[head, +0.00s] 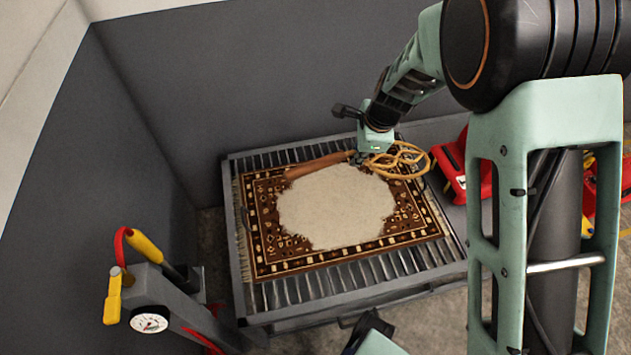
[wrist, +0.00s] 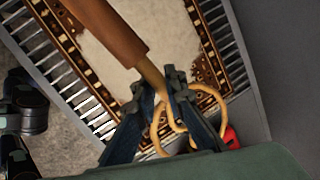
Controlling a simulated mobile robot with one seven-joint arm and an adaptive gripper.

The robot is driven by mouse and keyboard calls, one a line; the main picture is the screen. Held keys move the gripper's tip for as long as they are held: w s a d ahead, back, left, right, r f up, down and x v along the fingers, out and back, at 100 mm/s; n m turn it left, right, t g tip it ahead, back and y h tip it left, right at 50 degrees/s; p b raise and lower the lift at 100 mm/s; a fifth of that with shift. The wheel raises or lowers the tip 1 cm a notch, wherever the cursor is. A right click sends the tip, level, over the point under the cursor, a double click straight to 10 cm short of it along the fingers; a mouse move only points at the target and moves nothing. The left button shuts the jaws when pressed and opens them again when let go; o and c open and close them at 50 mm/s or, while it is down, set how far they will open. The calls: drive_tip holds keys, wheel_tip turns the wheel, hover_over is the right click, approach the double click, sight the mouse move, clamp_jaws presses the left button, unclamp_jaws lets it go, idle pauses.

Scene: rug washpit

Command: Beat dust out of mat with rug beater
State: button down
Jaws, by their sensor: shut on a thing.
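The mat (head: 275,253) is brown with a cream and dark pattern and lies flat on a slatted rack (head: 355,300). A large pale patch (head: 335,208) covers its middle, apparently dust. The rug beater (head: 318,165) has a thick brown handle and a looped cane head. My gripper (head: 363,156) is shut on the thin neck between handle and loops, over the mat's far edge. In the wrist view, my gripper (wrist: 157,84) grips that neck; the brown handle (wrist: 105,30) points up-left and the loops lie behind the fingers. I cannot tell whether the beater touches the mat.
Grey walls stand close behind and left of the rack. A red item (head: 452,165) sits right of the rack on a grey surface. A grey stand with a pressure gauge (head: 149,320) and yellow-handled tool (head: 146,247) stands at the front left.

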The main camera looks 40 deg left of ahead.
drive_tip(key=s+a+f+m+b, duration=0.1)
drive_tip(key=s+a+f+b, duration=0.1)
drive_tip(key=a+f+b, duration=0.2)
drive_tip(key=s+a+f+m+b, duration=0.1)
drive_tip(key=s+a+f+b, duration=0.2)
drive_tip(key=f, duration=0.5)
drive_tip(key=a+b, duration=0.1)
drive_tip(key=b, duration=0.1)
drive_tip(key=shift+s+a+f+b, duration=0.3)
drive_tip(key=shift+a+f, duration=0.1)
wheel_tip(320, 180, down, 6)
drive_tip(key=b, duration=0.2)
drive_tip(key=shift+b, duration=0.3)
drive_tip(key=shift+f, duration=0.1)
